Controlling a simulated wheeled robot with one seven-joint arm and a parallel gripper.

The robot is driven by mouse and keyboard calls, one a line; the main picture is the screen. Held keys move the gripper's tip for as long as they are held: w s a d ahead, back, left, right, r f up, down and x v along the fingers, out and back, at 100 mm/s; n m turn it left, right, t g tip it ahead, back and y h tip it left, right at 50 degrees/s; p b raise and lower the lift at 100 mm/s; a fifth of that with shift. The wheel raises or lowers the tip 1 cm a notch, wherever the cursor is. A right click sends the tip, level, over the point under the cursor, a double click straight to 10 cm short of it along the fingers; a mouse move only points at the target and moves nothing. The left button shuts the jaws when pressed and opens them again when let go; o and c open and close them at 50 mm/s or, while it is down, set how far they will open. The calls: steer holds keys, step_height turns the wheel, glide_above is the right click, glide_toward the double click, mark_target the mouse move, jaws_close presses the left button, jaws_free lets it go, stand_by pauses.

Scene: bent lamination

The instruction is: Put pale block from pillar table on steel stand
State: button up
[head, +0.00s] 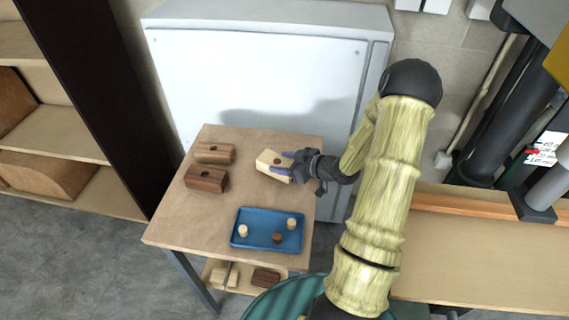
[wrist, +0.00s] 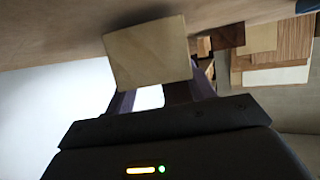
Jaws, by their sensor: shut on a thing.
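In the wrist view, the pale block (wrist: 148,52) shows as a plain tan face beyond the fingers (wrist: 165,95), close to the table top. I cannot tell whether it still touches the table. I cannot make out a steel stand for sure.
A mid-brown block (head: 214,153) and a dark brown block (head: 206,179) lie left on the table. A blue tray (head: 262,244) with small pegs is at the front. A white cabinet (head: 255,75) stands behind; a wooden bench (head: 480,255) is at right.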

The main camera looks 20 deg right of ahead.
steer(key=shift+f, duration=0.25)
steer(key=shift+f, duration=0.15)
steer(key=o, duration=1.1)
steer(key=shift+d, duration=0.1)
steer(key=shift+s+d+r, duration=0.15)
steer(key=shift+r, duration=0.05)
steer(key=v, duration=1.1)
steer(key=shift+s+r, duration=0.15)
steer(key=shift+s, duration=0.15)
